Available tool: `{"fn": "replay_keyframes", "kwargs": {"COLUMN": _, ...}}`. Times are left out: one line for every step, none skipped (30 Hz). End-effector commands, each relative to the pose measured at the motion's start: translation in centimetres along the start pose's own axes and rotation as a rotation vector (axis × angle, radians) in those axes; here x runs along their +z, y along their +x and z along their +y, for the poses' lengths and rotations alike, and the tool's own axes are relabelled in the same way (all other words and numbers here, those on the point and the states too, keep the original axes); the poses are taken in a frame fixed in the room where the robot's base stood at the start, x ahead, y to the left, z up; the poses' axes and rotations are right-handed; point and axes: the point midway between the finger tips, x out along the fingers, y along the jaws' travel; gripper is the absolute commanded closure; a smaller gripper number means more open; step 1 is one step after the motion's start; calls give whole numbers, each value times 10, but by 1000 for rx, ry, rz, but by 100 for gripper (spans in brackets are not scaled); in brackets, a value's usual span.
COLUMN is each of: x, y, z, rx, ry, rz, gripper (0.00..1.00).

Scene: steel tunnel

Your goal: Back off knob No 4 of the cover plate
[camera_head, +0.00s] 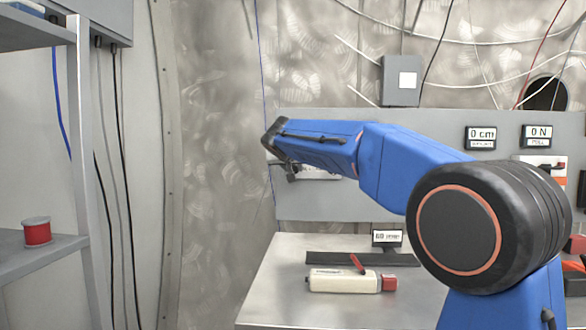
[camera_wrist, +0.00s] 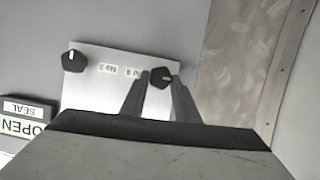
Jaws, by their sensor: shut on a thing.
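In the wrist view a white cover plate (camera_wrist: 115,95) is fixed to a grey panel and shows upside down. A black knob with a white mark (camera_wrist: 161,77) sits at its right end, between the two fingers of my gripper (camera_wrist: 160,84), which is shut on it. The label beside this knob is partly hidden and looks like No 4. A second black knob (camera_wrist: 73,60) sits free at the left end; the label No 3 stands between the knobs. In the head view my gripper (camera_head: 289,172) is at the wall panel, and my arm covers most of the plate (camera_head: 320,172).
A metal table (camera_head: 275,290) below holds a pale cylinder with a red end (camera_head: 345,281), a dark strip and a small display (camera_head: 387,238). Displays reading 0 cm (camera_head: 480,137) and 0 N (camera_head: 536,136) are on the panel. A shelf with a red spool (camera_head: 37,232) stands left.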

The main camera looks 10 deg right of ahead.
Motion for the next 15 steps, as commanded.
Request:
{"fn": "replay_keyframes", "kwargs": {"x": 0, "y": 0, "z": 0, "rx": 1, "ry": -3, "rz": 0, "gripper": 94}}
{"fn": "replay_keyframes", "kwargs": {"x": 0, "y": 0, "z": 0, "rx": 2, "ry": -5, "rz": 0, "gripper": 94}}
{"fn": "replay_keyframes", "kwargs": {"x": 0, "y": 0, "z": 0, "rx": 4, "ry": -11, "rz": 0, "gripper": 94}}
{"fn": "replay_keyframes", "kwargs": {"x": 0, "y": 0, "z": -1, "rx": 6, "ry": -16, "rz": 0, "gripper": 94}}
{"fn": "replay_keyframes", "kwargs": {"x": 0, "y": 0, "z": -1, "rx": 8, "ry": -22, "rz": 1, "gripper": 94}}
{"fn": "replay_keyframes", "kwargs": {"x": 0, "y": 0, "z": -1, "rx": 13, "ry": -33, "rz": 1, "gripper": 94}}
{"fn": "replay_keyframes", "kwargs": {"x": 0, "y": 0, "z": -1, "rx": 17, "ry": -42, "rz": 0, "gripper": 94}}
{"fn": "replay_keyframes", "kwargs": {"x": 0, "y": 0, "z": -2, "rx": 22, "ry": -53, "rz": 0, "gripper": 94}}
{"fn": "replay_keyframes", "kwargs": {"x": 0, "y": 0, "z": -2, "rx": 29, "ry": -72, "rz": 0, "gripper": 94}}
{"fn": "replay_keyframes", "kwargs": {"x": 0, "y": 0, "z": -2, "rx": 35, "ry": -87, "rz": 0, "gripper": 94}}
{"fn": "replay_keyframes", "kwargs": {"x": 0, "y": 0, "z": -3, "rx": 42, "ry": -104, "rz": 1, "gripper": 94}}
{"fn": "replay_keyframes", "kwargs": {"x": 0, "y": 0, "z": -3, "rx": 52, "ry": -129, "rz": 0, "gripper": 94}}
{"fn": "replay_keyframes", "kwargs": {"x": 0, "y": 0, "z": -3, "rx": 61, "ry": -149, "rz": 0, "gripper": 94}}
{"fn": "replay_keyframes", "kwargs": {"x": 0, "y": 0, "z": -4, "rx": 70, "ry": -170, "rz": 0, "gripper": 94}}
{"fn": "replay_keyframes", "kwargs": {"x": 1, "y": 0, "z": -4, "rx": 82, "ry": -201, "rz": -1, "gripper": 94}}
